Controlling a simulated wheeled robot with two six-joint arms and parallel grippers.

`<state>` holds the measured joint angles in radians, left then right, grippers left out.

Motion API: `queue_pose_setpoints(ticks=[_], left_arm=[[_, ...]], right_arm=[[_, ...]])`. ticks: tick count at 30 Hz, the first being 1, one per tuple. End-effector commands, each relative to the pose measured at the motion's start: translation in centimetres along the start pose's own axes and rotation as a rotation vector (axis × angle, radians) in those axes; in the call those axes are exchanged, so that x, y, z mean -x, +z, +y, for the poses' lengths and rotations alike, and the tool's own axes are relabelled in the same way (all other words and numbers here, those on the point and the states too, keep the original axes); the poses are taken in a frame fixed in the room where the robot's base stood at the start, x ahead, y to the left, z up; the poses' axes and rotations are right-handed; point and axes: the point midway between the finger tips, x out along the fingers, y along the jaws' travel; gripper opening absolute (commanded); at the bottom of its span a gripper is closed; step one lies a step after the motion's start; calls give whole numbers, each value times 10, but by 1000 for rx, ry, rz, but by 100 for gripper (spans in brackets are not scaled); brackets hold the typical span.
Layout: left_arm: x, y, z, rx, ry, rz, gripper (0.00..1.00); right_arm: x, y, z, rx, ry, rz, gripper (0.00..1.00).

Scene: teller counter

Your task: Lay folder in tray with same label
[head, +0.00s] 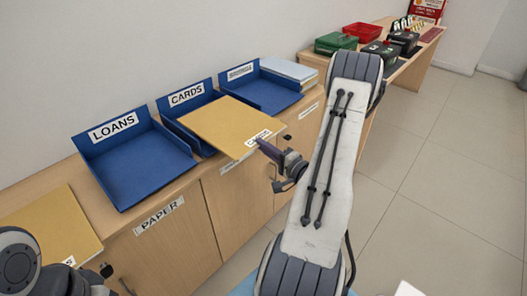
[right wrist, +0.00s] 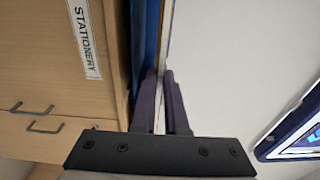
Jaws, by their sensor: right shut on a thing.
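A tan folder (head: 222,122) has a white label at its front corner that appears to read CARDS. My right gripper (head: 268,150) is shut on that corner and holds the folder roughly level over the front of the blue CARDS tray (head: 188,96), hiding much of it. In the right wrist view, my right gripper (right wrist: 163,100) pinches the folder's thin edge (right wrist: 167,35). The blue LOANS tray (head: 140,168) stands to the left, empty. A third blue tray (head: 268,94) stands to the right, empty; its label is too small to read surely.
Another tan folder (head: 50,228) lies on the counter at lower left, near my left arm. A pale stack (head: 288,69) sits right of the trays. A red bin (head: 362,32) and dark boxes stand farther back. Open floor lies to the right.

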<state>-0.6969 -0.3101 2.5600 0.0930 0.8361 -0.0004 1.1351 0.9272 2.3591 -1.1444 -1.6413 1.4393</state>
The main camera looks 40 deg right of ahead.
Motion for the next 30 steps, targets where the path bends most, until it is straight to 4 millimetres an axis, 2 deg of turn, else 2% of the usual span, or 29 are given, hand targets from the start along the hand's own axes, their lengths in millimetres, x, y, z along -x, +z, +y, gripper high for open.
queue_pose_setpoints(ticks=[18, 30], left_arm=[[-40, 2, -3, 0, 0, 0, 50], [-43, 2, -3, 0, 0, 0, 50]], right_arm=[[-44, 5, 41, 2, -2, -5, 0], [-83, 7, 40, 3, -2, -4, 0]])
